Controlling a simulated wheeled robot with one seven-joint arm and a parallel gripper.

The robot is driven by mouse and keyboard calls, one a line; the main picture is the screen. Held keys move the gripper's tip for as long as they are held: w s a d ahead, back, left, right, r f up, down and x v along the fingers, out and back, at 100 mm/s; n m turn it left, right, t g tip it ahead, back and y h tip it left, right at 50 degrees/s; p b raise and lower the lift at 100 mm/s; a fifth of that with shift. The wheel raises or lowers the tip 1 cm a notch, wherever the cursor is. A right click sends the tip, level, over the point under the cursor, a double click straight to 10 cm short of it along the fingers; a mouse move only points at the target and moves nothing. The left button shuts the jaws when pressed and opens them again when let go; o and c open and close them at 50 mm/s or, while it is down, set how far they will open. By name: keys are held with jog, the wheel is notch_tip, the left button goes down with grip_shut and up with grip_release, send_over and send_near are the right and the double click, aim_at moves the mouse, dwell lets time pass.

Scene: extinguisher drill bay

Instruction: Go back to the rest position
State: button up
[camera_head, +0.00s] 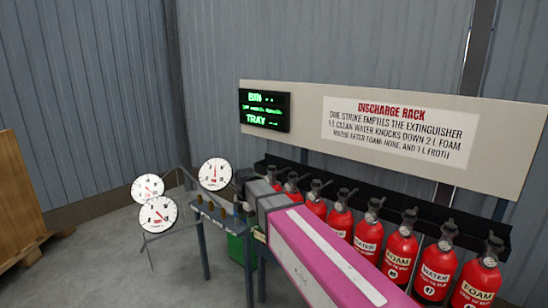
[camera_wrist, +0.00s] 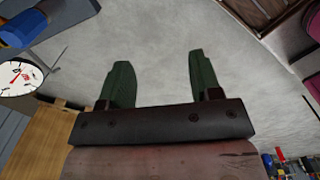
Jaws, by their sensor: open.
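My gripper (camera_wrist: 158,62) shows in the wrist view with its two dark green fingers well apart. Nothing is between them, and bare grey floor lies beyond. In the head view my pink arm reaches from the lower right towards the middle, in front of the extinguishers. The fingers cannot be made out clearly there.
Red extinguishers (camera_head: 401,257) labelled WATER and FOAM stand in a row before a dark rack under a sign board (camera_head: 400,128). A lit display (camera_head: 264,110) hangs at its left. Dial gauges (camera_head: 158,214) stand left, near a wooden crate (camera_head: 18,195). Open floor (camera_head: 110,265) lies between.

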jog(key=s+d+f+m, duration=0.3)
jog(key=d+f+m, duration=0.2)
jog(key=d+m, duration=0.3)
jog(key=s+d+f+m, duration=0.4)
jog(key=d+f+m, duration=0.1)
jog(key=d+m, duration=0.4)
jog(key=s+d+f+m, duration=0.4)
jog(key=d+m, duration=0.5)
jog(key=d, duration=0.3)
jog(key=shift+d+f, duration=0.3)
jog(key=shift+f, duration=0.35)
